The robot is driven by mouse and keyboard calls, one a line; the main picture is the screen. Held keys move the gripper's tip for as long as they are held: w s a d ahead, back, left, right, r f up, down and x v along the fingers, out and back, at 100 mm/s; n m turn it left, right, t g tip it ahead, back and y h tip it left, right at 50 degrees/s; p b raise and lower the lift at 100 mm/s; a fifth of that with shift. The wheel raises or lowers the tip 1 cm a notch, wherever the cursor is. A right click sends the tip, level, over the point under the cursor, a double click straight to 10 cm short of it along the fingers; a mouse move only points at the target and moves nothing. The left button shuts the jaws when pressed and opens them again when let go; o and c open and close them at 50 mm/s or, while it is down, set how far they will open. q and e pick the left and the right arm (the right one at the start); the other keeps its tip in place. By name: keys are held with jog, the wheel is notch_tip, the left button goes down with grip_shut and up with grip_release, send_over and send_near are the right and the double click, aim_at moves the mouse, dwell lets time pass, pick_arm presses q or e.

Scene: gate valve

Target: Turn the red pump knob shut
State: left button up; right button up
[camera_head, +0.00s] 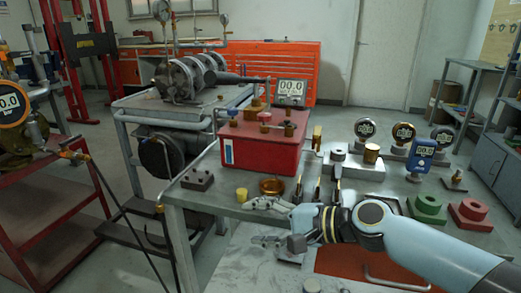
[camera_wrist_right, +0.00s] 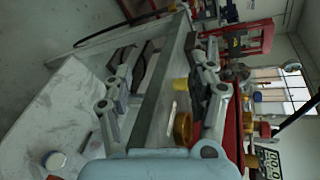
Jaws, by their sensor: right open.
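The red pump box (camera_head: 262,143) stands on the metal bench, with valves and small fittings (camera_head: 265,119) on top. I cannot tell which fitting is the task's knob. A round brass piece (camera_head: 272,187) and a small yellow cylinder (camera_head: 242,194) are in front of the box. My right gripper (camera_head: 258,222) is open and empty at the bench's front edge, nearer the camera than these pieces. In the right wrist view, my right gripper (camera_wrist_right: 162,68) has its fingers spread, with the yellow cylinder (camera_wrist_right: 180,85) and brass piece (camera_wrist_right: 183,127) beside one finger. My left gripper is out of view.
Gauges (camera_head: 365,129), a blue meter (camera_head: 421,154), a green block (camera_head: 427,207) and a red block (camera_head: 470,213) stand on the right of the bench. A dark block (camera_head: 198,179) lies at its left.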

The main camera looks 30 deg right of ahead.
jog(key=w+d+r+m+t, duration=0.2)
jog(key=w+d+r+m, duration=0.1)
jog(key=r+m, duration=0.3)
jog(key=w+d+r+m+t, duration=0.3)
jog(key=w+r+m, duration=0.1)
jog(key=r, duration=0.4)
jog(key=m+t+h+p, duration=0.1)
jog(key=m+h+p, duration=0.2)
jog(key=m+h, duration=0.5)
send_near(269, 117)
jog(key=w+m+y, duration=0.2)
jog(key=w, duration=0.2)
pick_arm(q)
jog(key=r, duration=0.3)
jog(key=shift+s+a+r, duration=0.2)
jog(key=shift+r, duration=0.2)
pick_arm(e)
jog(key=w, duration=0.7)
jog(key=shift+w, duration=0.4)
jog(key=shift+c, duration=0.4)
grip_shut()
